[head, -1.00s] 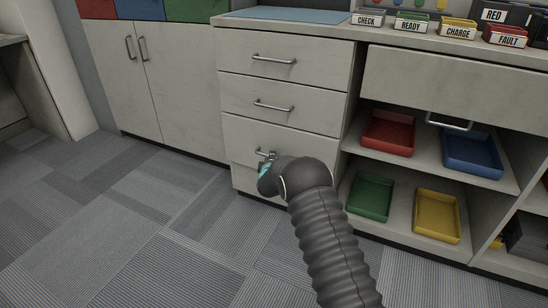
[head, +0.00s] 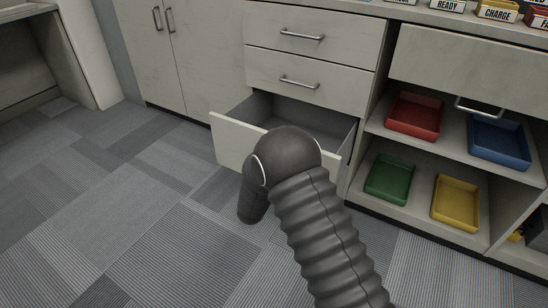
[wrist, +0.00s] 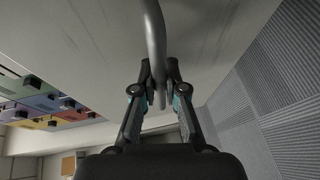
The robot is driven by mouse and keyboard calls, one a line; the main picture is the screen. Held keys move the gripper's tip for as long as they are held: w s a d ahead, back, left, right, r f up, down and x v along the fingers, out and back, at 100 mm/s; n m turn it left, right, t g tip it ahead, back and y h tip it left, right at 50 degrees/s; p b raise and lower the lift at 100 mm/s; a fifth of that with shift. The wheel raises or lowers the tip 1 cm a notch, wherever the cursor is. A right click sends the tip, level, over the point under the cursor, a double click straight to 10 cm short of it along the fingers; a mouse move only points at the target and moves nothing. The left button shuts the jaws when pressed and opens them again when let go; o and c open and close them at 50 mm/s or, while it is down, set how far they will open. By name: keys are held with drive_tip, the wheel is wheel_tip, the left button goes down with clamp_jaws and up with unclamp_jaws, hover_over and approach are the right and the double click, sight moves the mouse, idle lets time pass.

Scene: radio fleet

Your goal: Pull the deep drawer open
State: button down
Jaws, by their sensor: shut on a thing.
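The deep drawer (head: 228,139) is the lowest in the stack of three. It stands pulled well out of the cabinet, and its grey inside shows empty where I can see it. My arm hides part of its front and its handle in the head view. In the wrist view the drawer's bar handle (wrist: 154,40) runs down between the fingers of my gripper (wrist: 158,98). My gripper is shut on the handle, with the pale drawer front (wrist: 215,40) just beyond it. My gripper is hidden behind my arm in the head view.
Two shut drawers with handles, the upper (head: 315,30) and the middle (head: 310,78), sit above. Open shelves at right hold a red tray (head: 414,118), blue tray (head: 498,140), green tray (head: 389,179) and yellow tray (head: 456,203). Carpet (head: 120,230) at left is clear.

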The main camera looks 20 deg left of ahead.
drive_tip(key=shift+s+a, duration=0.2)
drive_tip(key=shift+s, duration=0.5)
drive_tip(key=shift+s+a, duration=0.2)
drive_tip(key=shift+s, duration=0.55)
drive_tip(key=shift+s+a, duration=0.2)
drive_tip(key=shift+s, duration=0.5)
drive_tip(key=c, duration=1.5)
unclamp_jaws()
drive_tip(key=v, duration=1.2)
